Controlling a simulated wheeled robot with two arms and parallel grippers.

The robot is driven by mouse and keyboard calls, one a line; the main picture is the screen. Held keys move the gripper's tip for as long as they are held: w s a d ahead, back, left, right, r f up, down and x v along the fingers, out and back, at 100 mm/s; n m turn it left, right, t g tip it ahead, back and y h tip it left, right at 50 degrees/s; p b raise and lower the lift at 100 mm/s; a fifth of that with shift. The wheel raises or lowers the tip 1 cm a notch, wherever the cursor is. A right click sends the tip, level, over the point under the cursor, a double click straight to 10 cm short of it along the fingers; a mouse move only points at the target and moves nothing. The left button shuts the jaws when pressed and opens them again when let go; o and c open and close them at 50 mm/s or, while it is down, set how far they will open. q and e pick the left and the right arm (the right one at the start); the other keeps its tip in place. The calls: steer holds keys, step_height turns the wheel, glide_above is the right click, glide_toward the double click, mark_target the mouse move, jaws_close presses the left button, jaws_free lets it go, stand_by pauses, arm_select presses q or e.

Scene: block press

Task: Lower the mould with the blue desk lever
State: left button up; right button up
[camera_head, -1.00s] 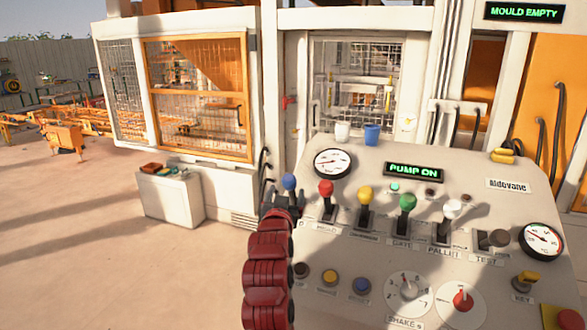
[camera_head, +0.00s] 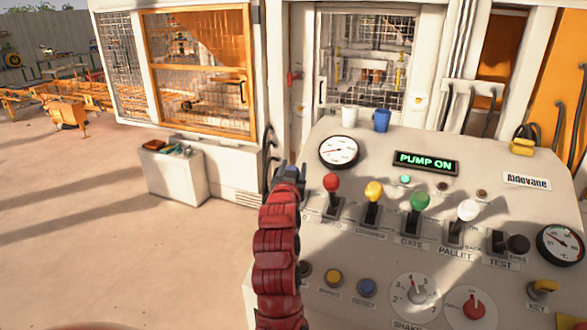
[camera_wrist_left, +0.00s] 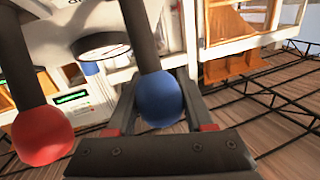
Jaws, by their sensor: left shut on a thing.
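The blue lever's ball knob (camera_wrist_left: 158,98) sits between the two fingers of my left gripper (camera_head: 291,177), which is shut on it. In the head view my red arm and dark gripper hide most of this lever, at the desk's left edge. Its dark shaft shows in the wrist view. The control desk (camera_head: 340,235) has a row of levers with coloured knobs. The mould cannot be made out clearly; machinery (camera_head: 370,72) shows behind the mesh door. My right gripper is not in view.
The red knob (camera_head: 331,182) stands close to the right of my left gripper. Yellow (camera_head: 374,190), green (camera_head: 420,201) and white (camera_head: 468,210) knobs follow. A lit "PUMP ON" display (camera_head: 426,162) and two cups stand behind them. The floor at left is open.

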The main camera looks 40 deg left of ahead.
arm_select(q)
steer(key=shift+f, duration=0.1)
jaws_close()
